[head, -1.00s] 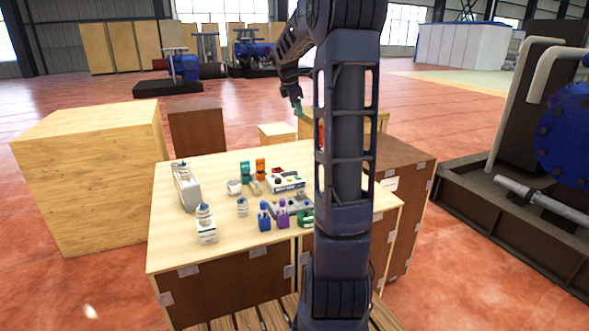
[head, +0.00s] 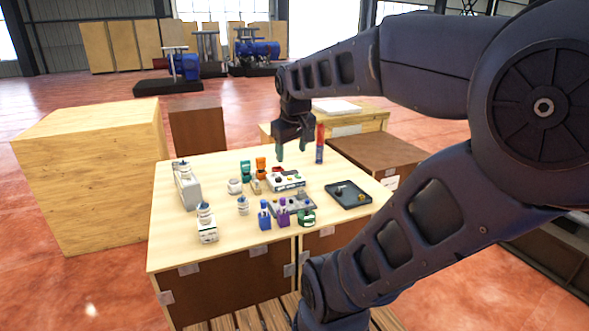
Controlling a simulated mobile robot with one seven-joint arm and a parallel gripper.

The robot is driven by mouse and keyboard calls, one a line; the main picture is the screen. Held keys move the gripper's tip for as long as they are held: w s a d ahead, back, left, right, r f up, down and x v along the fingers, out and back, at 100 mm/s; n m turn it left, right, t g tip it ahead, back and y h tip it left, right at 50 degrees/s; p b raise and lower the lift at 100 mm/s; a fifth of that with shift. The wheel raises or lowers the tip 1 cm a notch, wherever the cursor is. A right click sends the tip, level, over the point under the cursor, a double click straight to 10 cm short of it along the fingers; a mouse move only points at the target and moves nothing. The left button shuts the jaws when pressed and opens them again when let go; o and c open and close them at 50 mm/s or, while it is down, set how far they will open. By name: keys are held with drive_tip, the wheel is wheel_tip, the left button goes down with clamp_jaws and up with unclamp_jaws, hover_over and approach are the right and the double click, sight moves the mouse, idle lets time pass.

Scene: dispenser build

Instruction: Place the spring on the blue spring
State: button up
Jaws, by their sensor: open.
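My gripper (head: 292,150) is open and hangs above the far side of the wooden table (head: 215,246), pointing down. It appears empty. A blue part (head: 264,217) stands upright near the table's front edge, beside a purple one (head: 283,213). Neither spring can be made out for certain at this size. A dark tray (head: 336,202) on the right of the table holds a few tiny items too small to identify. My gripper is behind and above the blue part, well apart from it.
A white box with coloured tops (head: 287,181) and a grey fixture (head: 300,205) sit mid-table. Teal (head: 245,171) and orange (head: 261,165) parts stand behind. A red and blue tube (head: 319,145) stands at the back right. White containers (head: 206,226) are at left.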

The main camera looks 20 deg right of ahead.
drive_tip(key=s+a+f+m+y, duration=0.1)
drive_tip(key=s+f+m, duration=0.1)
drive_tip(key=s, duration=0.3)
drive_tip(key=shift+s+a+f+m, duration=0.25)
drive_tip(key=shift+f+m, duration=0.15)
drive_tip(key=shift+f, duration=0.25)
